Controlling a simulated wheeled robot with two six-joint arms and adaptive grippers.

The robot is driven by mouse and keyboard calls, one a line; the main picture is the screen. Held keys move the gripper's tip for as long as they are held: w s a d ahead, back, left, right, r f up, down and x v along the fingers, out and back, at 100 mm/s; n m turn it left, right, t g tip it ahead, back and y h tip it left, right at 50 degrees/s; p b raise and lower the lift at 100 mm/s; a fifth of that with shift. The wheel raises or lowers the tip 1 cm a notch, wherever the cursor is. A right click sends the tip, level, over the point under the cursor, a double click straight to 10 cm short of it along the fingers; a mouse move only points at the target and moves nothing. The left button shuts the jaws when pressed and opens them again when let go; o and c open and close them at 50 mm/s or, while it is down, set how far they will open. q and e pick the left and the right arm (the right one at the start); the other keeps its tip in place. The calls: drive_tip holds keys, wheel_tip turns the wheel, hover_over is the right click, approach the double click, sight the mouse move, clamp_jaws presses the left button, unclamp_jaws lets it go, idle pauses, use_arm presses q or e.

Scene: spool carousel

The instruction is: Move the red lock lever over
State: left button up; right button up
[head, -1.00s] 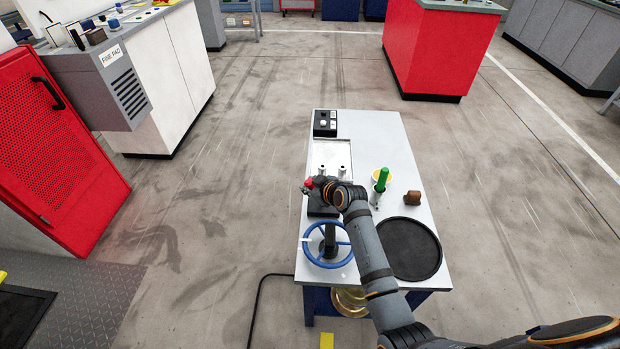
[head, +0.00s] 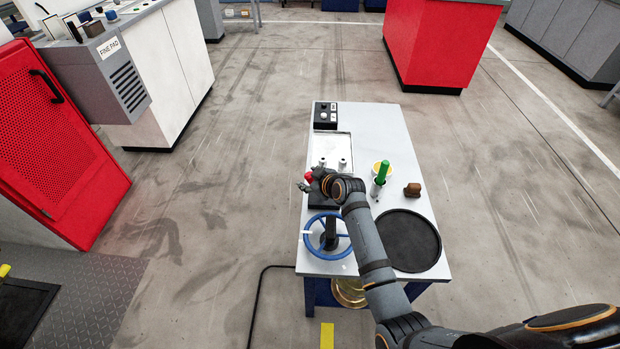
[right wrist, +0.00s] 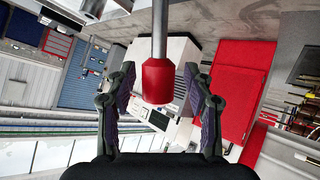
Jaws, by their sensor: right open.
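The red lock lever's knob (head: 309,177) shows as a small red spot at the left edge of the white table, by a dark block. In the right wrist view the red knob (right wrist: 158,82) sits on a straight metal rod (right wrist: 160,30). My right gripper (head: 307,184) is at the knob. In the right wrist view its two fingers (right wrist: 158,98) are open, one on each side of the knob, with a visible gap on both sides. The lever's base is mostly hidden by my gripper and wrist. My left gripper is not in view.
On the table (head: 375,125) are a blue handwheel (head: 308,240), a black round tray (head: 410,240), a green-handled tool (head: 382,172), a brown piece (head: 412,189) and a black switch box (head: 325,115). The far right of the tabletop is clear.

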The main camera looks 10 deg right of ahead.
drive_tip(key=v, duration=1.2)
